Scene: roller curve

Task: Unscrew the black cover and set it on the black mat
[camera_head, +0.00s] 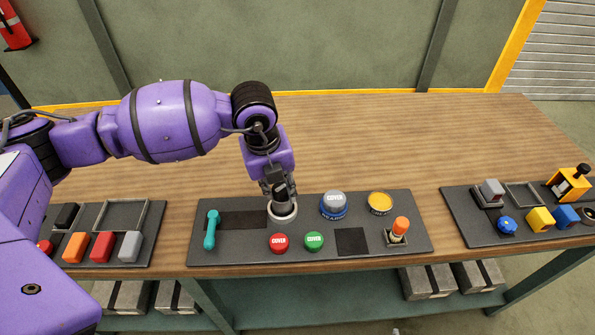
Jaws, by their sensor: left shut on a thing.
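My left gripper (281,198) points down from above into a white round base (283,213) on the middle panel. It is shut on the black cover, which the fingers and the base's rim almost fully hide. I cannot tell whether the cover is still seated in the base. Two black patches lie on the panel: a dark square (351,241) at front right of the base, bare and empty, and a wider dark rectangle (232,220) left of the base. I cannot tell which one is the black mat. My right gripper is not in view.
Near the base are a red cover (279,242), a green cover (314,241), a grey-topped blue cover (334,203), a yellow round part (380,202), an orange-topped switch (398,230) and a teal lever (212,230). Side panels (155,235) hold more controls. The wooden table (400,140) behind is clear.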

